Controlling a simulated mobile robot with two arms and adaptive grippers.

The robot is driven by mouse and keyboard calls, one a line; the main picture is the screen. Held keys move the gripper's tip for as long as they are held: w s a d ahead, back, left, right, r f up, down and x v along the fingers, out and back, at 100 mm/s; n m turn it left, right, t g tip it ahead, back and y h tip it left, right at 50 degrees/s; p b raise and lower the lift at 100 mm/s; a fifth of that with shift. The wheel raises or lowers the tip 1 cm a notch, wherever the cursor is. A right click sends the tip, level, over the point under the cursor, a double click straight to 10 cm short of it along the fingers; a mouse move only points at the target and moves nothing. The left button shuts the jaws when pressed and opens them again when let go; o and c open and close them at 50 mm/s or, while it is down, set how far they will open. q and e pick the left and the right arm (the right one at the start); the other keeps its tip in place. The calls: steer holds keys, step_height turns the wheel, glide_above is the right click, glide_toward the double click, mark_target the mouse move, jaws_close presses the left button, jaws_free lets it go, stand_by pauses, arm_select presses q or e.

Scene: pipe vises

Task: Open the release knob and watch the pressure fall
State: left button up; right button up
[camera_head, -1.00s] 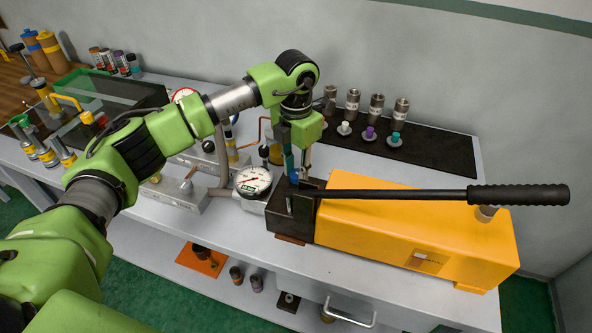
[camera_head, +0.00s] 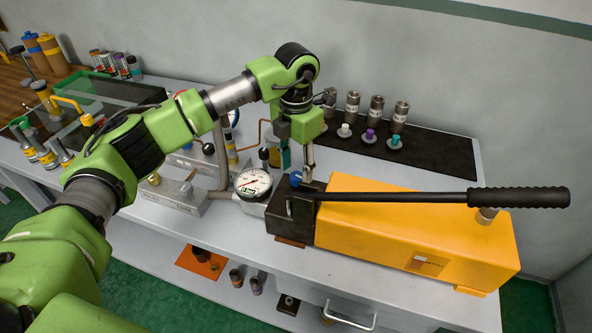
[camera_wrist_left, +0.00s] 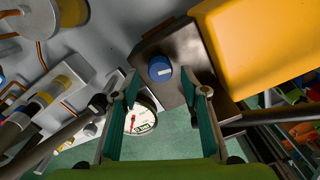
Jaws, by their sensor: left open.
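The blue release knob (camera_head: 296,179) sits on the dark block at the near end of the yellow hand pump (camera_head: 400,235). In the left wrist view the knob (camera_wrist_left: 160,69) shows a white line on its top. My left gripper (camera_head: 297,167) is open just above the knob, its two fingers apart with nothing held between them. The round pressure gauge (camera_head: 253,183) with a white dial stands just left of the block. It also shows in the left wrist view (camera_wrist_left: 142,118); its red needle is visible, but the value is too small to read. My right gripper is out of view.
The long black pump handle (camera_head: 400,196) reaches right over the yellow body. Steel cylinders (camera_head: 376,108) and small coloured pieces stand on a black mat (camera_head: 440,154) behind. A grey metal block (camera_head: 176,194) and pipes lie left of the gauge.

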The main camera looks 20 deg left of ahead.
mark_target(296, 176)
arm_select(q)
step_height(296, 176, up, 10)
steer(key=shift+r, duration=0.25)
steer(key=shift+s+f, duration=0.1)
stand_by(0.4)
